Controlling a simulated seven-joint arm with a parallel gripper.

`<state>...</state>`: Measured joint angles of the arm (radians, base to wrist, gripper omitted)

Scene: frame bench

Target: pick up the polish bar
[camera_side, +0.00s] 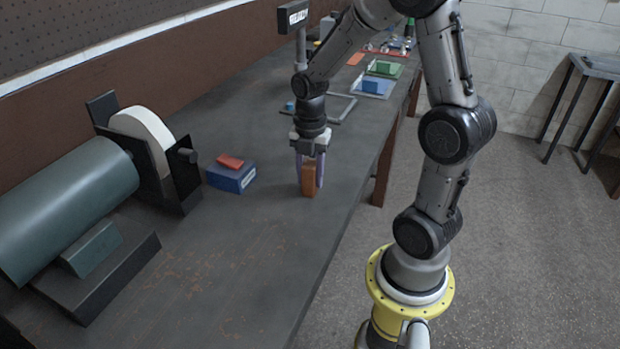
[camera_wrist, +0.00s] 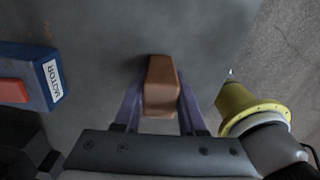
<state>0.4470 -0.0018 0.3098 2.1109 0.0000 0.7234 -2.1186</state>
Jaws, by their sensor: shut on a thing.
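The polish bar is a brown block (camera_side: 309,180), upright between the fingers of my gripper (camera_side: 309,172). In the wrist view the bar (camera_wrist: 161,85) sits between the two purple fingers of my gripper (camera_wrist: 161,105), which are shut on its sides. The bar is at or just above the bench top; I cannot tell whether its lower end touches. Its upper part is partly hidden by the fingers in the side view.
A blue box labelled MOTOR (camera_wrist: 32,75) with a red piece on top lies left of the bar; it also shows in the side view (camera_side: 232,178). A bench grinder (camera_side: 145,135) stands farther left. The bench edge is close on the right.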

